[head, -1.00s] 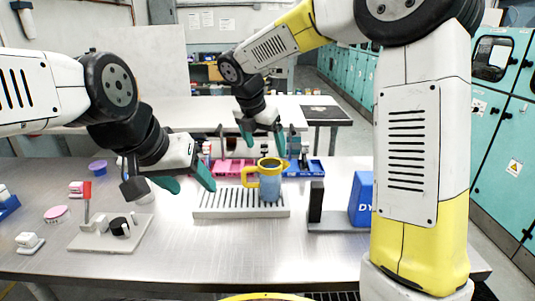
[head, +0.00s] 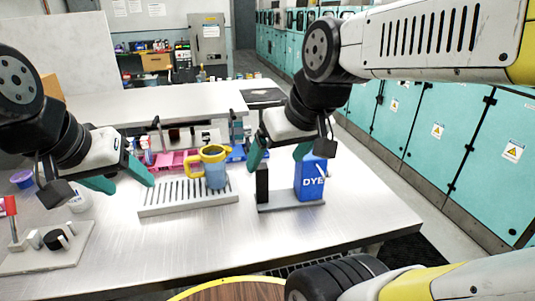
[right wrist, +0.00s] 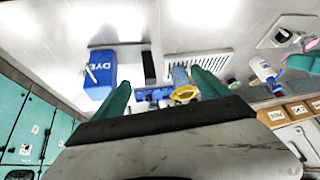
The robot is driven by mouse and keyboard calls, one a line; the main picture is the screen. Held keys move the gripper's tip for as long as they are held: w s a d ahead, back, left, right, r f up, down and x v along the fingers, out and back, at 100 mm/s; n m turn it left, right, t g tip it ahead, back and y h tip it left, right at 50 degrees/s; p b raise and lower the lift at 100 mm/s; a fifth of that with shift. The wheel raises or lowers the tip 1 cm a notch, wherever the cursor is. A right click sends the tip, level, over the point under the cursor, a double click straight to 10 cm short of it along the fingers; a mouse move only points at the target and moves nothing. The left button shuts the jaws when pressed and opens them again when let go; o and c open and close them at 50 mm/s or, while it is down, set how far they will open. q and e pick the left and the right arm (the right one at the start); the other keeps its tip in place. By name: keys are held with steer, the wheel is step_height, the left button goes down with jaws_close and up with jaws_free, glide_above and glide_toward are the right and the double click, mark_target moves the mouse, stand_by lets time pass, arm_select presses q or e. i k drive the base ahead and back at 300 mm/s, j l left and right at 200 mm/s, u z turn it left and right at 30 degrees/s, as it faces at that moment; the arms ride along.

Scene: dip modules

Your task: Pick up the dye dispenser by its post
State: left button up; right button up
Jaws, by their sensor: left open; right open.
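The dye dispenser is a blue block marked DYE (head: 311,180) on a flat grey base (head: 292,206) with an upright black post (head: 262,184) at its left end. My right gripper (head: 279,155) is open and empty, above and behind the dispenser in the head view. In the right wrist view, the post (right wrist: 149,68) shows beyond the gap between the open fingers (right wrist: 160,92), nearer the left one, and the blue block (right wrist: 100,74) is left of it. No contact is visible. My left gripper (head: 124,180) is open and empty, left of the slotted rack.
A blue jug with a yellow handle and rim (head: 215,170) stands on the white slotted rack (head: 160,202), left of the dispenser. Pink (head: 178,160) and blue trays lie behind it. A fixture with a red part (head: 8,206) is at far left.

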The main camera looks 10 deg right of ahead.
mark_target(310, 173)
steer(key=j+z, duration=0.15)
steer(key=z, duration=0.25)
steer(key=j+z, duration=0.2)
steer(key=z, duration=0.15)
